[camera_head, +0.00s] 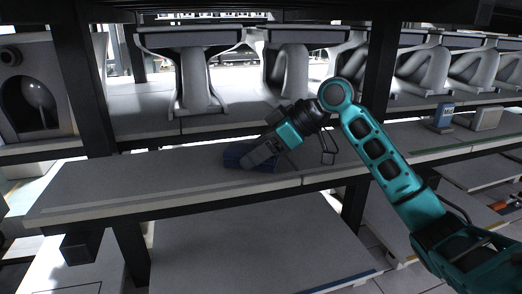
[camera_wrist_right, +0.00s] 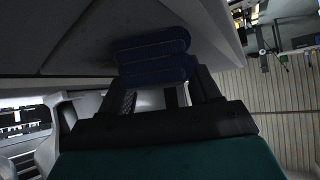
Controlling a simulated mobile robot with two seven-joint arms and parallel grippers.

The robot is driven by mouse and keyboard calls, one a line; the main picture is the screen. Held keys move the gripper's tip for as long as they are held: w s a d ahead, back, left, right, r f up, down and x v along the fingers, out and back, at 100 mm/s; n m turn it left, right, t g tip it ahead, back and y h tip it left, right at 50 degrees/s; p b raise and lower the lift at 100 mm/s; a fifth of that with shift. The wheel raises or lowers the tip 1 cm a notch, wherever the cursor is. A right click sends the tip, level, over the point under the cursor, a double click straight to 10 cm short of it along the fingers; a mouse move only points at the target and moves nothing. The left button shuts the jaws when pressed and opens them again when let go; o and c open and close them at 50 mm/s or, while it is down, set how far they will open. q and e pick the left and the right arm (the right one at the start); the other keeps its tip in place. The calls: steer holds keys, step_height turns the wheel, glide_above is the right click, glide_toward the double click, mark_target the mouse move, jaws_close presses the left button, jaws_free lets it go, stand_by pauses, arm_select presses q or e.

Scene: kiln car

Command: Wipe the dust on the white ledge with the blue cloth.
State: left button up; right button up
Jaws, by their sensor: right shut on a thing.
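The white ledge (camera_head: 120,186) runs across the middle of the head view as a long pale grey-white board. The blue cloth (camera_head: 235,154), dark blue, is on the ledge around the tip of my right gripper (camera_head: 252,160). In the right wrist view the folded cloth (camera_wrist_right: 152,47) sits between and in front of the fingers, against the pale ledge surface (camera_wrist_right: 82,38). My right gripper is shut on the cloth. A slightly darker band lies along the ledge's front, but I cannot tell whether it is dust. My left gripper is not in view.
White ceramic pieces (camera_head: 190,75) stand on the shelf behind. Dark posts (camera_head: 85,80) rise at the ledge's left and right. A blue box (camera_head: 444,115) and a grey block (camera_head: 486,118) stand at the right. The ledge left of the cloth is clear.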

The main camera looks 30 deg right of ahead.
steer(key=shift+w, duration=0.35)
steer(key=shift+w+d, duration=0.1)
steer(key=shift+w+d, duration=0.2)
steer(key=shift+w, duration=0.6)
steer(key=shift+w+d, duration=0.2)
steer(key=shift+w, duration=0.55)
steer(key=shift+w+d, duration=0.2)
steer(key=shift+w, duration=0.6)
steer(key=shift+w+d, duration=0.2)
steer(key=shift+w, duration=0.6)
steer(key=shift+w+d, duration=0.25)
steer(key=shift+w, duration=0.6)
steer(key=shift+w+d, duration=0.2)
steer(key=shift+w, duration=0.6)
steer(key=shift+s+f, duration=0.1)
steer(key=shift+s+a, duration=0.2)
steer(key=shift+s, duration=0.6)
steer(key=shift+s+a, duration=0.25)
steer(key=shift+s, duration=0.55)
steer(key=shift+s+a, duration=0.2)
steer(key=shift+s, duration=0.6)
steer(key=shift+s+a, duration=0.2)
steer(key=shift+s, duration=0.6)
steer(key=shift+s+a, duration=0.25)
steer(key=shift+s, duration=0.6)
steer(key=shift+s+a, duration=0.2)
steer(key=shift+s, duration=0.6)
